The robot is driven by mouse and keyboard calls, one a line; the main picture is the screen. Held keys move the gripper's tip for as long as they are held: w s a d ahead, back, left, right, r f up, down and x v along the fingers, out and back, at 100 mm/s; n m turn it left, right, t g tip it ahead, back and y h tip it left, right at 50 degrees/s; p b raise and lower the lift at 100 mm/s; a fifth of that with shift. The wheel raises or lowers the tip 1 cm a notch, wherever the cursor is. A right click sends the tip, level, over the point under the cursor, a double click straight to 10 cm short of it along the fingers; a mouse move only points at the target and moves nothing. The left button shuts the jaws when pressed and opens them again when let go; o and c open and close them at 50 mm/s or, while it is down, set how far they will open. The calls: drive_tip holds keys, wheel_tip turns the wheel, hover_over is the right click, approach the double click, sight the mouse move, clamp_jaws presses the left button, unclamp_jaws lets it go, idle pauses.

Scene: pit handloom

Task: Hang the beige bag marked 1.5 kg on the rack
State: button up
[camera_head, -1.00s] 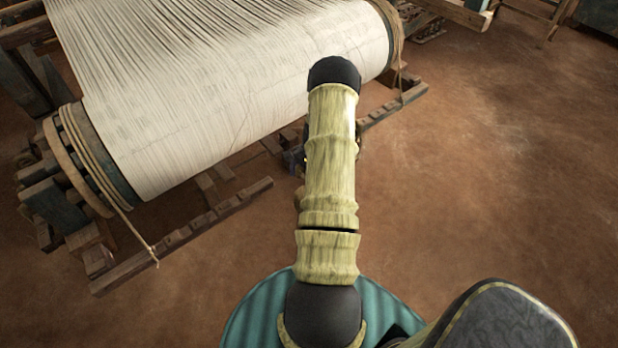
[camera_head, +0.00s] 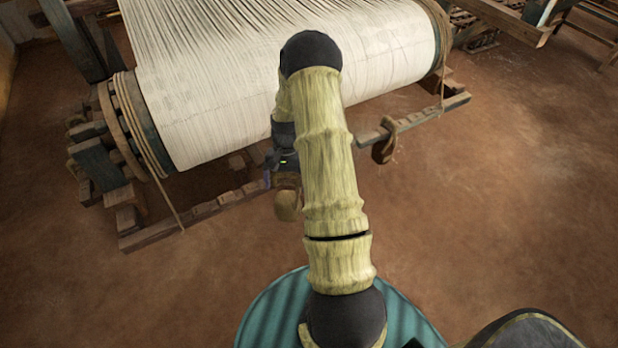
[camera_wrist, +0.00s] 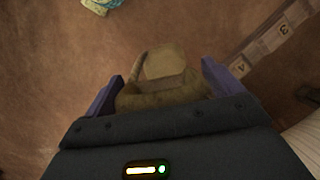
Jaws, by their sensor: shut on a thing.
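My gripper (camera_head: 276,165) is partly hidden behind my arm in the head view. It is shut on a beige-brown bag (camera_head: 287,206), which hangs below it, in front of the wooden rail of the rack (camera_head: 150,236). In the wrist view the bag (camera_wrist: 165,88) sits between the two purple fingers of my gripper (camera_wrist: 163,86), with a paler flat patch on it. No weight mark is readable. Numbered labels 3 and 4 show on the rack (camera_wrist: 268,48) at the upper right, apart from the bag.
The loom's white warp roller (camera_head: 290,75) stands behind the rail. A brown looped object (camera_head: 385,143) hangs at the rail's right part. A teal and yellow item (camera_wrist: 100,4) lies at the wrist view's top edge. The floor at right is open.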

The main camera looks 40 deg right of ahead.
drive_tip(key=w+a+r+n+h, duration=0.1)
drive_tip(key=a+n, duration=0.3)
drive_tip(key=a, duration=0.4)
drive_tip(key=w+a+r+n+h, duration=0.1)
drive_tip(key=w+a+r+n, duration=0.1)
drive_tip(key=a+r+n, duration=0.2)
drive_tip(key=a, duration=0.3)
drive_tip(key=shift+a+r+n+g, duration=0.2)
drive_tip(key=shift+a+n+g, duration=0.1)
drive_tip(key=shift+a+g, duration=0.1)
drive_tip(key=shift+w, duration=0.15)
